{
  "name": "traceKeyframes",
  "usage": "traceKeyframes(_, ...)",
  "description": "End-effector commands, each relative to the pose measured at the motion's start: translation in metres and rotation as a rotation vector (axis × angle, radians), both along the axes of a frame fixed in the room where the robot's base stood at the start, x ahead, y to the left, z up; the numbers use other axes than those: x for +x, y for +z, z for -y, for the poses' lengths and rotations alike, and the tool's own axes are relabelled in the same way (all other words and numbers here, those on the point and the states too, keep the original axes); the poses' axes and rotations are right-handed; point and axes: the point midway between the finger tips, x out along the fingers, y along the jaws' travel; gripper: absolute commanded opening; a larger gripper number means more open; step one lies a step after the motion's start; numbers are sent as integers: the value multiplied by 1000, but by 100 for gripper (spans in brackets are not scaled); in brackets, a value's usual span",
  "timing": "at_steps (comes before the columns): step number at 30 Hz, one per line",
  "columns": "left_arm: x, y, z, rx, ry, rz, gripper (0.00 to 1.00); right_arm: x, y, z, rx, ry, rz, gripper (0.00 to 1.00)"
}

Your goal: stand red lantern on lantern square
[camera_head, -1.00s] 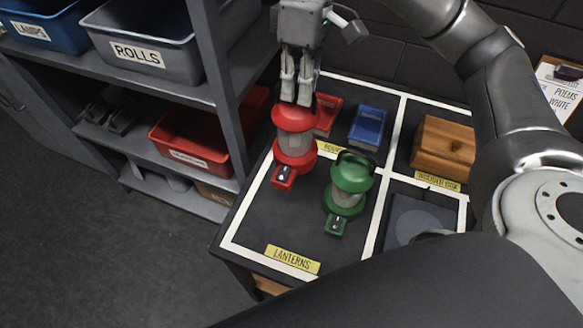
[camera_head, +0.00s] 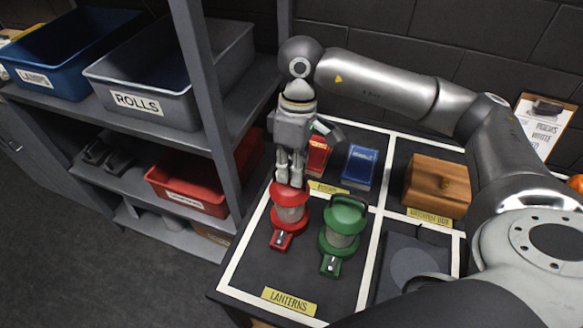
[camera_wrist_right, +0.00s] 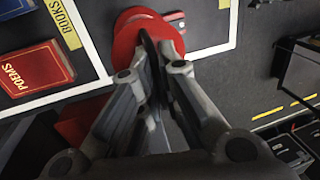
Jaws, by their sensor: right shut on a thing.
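The red lantern (camera_head: 290,214) is upright inside the white-lined square labelled LANTERNS (camera_head: 289,302), left of the green lantern (camera_head: 342,230). My right gripper (camera_head: 291,182) is above it, pointing down, and is shut on its top. In the right wrist view the red lantern's top (camera_wrist_right: 129,38) lies at the fingertips (camera_wrist_right: 160,48). The lantern's base is at or just above the dark table surface; I cannot tell if it touches. My left gripper is not in view.
A red book (camera_head: 318,155) and a blue book (camera_head: 360,166) lie behind. A wooden box (camera_head: 437,185) sits right. The shelf post (camera_head: 208,110) stands close left, with a red bin (camera_head: 188,190) on the shelf. The front of the LANTERNS square is clear.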

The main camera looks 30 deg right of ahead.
Motion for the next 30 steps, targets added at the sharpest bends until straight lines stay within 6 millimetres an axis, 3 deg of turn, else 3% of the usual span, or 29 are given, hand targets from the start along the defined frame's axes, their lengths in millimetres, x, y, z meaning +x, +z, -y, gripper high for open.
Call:
traceKeyframes(5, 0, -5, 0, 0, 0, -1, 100, 0, -2, 0, 1, 0, 1, 0)
traceKeyframes(6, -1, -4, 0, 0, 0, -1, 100, 0, -2, 0, 0, 0, 0, 8)
traceKeyframes(11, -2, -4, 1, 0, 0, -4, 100, 0, -2, 0, 0, 0, 0, 27)
traceKeyframes(24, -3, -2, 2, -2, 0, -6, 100, 1, 4, 0, 1, 0, 2, 27)
traceKeyframes(30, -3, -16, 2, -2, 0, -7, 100, 8, 42, 6, 2, 0, 7, 27)
